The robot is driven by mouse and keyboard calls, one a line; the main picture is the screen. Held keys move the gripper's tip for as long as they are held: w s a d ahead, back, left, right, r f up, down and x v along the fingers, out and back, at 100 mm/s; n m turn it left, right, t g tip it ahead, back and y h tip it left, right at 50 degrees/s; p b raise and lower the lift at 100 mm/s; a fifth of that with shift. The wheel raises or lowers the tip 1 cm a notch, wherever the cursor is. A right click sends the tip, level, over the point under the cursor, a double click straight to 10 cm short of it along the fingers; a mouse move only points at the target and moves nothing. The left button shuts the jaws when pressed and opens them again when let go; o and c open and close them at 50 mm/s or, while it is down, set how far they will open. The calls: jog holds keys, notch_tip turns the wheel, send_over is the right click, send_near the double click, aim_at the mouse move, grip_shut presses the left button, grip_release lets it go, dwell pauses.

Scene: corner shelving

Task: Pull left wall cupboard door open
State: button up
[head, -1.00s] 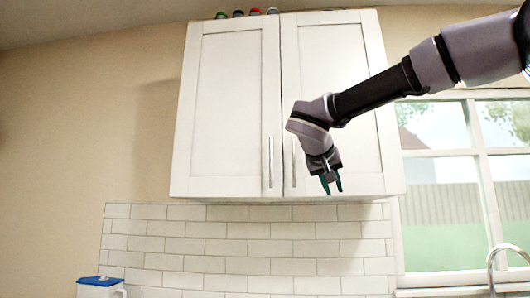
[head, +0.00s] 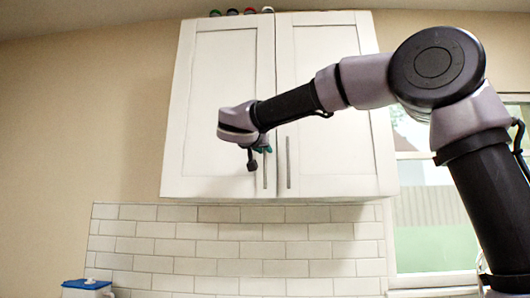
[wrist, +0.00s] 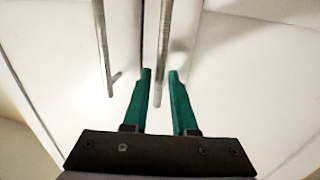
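The left wall cupboard door (head: 220,90) is white and looks closed, flush beside the right door (head: 330,95). Its upright metal bar handle (head: 265,176) is near its lower inner edge, with the upper part hidden by my gripper. My gripper (head: 262,149) is at this handle in the head view. In the wrist view its green fingers (wrist: 160,72) are apart, with a bar handle (wrist: 165,25) running between their tips; contact cannot be told. The other handle (wrist: 102,45) stands to the left there and belongs to the right door.
Several small jars (head: 240,12) stand on top of the cupboard. White tiles (head: 230,245) cover the wall below it. A window (head: 430,215) is at the right, behind my arm. A blue-lidded container (head: 87,285) is at the bottom left.

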jog(key=shift+x, duration=1.05)
jog(key=shift+c, duration=0.3)
grip_shut()
dwell(0.4)
